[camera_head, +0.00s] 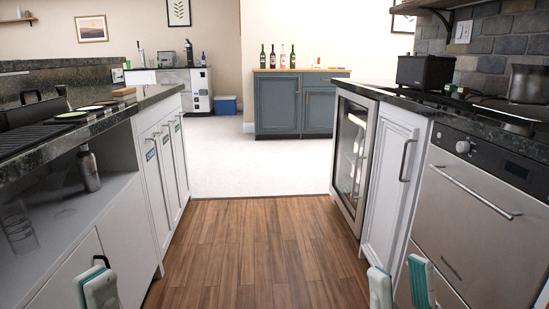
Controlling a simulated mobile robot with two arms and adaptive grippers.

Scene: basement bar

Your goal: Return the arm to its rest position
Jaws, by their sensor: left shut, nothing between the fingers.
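My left gripper (99,286) shows at the bottom left edge, white and teal with a black part above it. It is shut and empty, in front of the white cabinet on the left. My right gripper (402,288) shows at the bottom right. Its two white and teal fingers stand apart with nothing between them. It is in front of the right-hand cabinets. The arms behind both grippers are mostly out of view.
Wooden floor (255,250) runs clear between the left counter (150,97) and the right counter (400,95). A metal bottle (88,168) and a glass (18,228) stand on the left shelf. A glass-door fridge (352,150) and a steel dishwasher (470,225) line the right.

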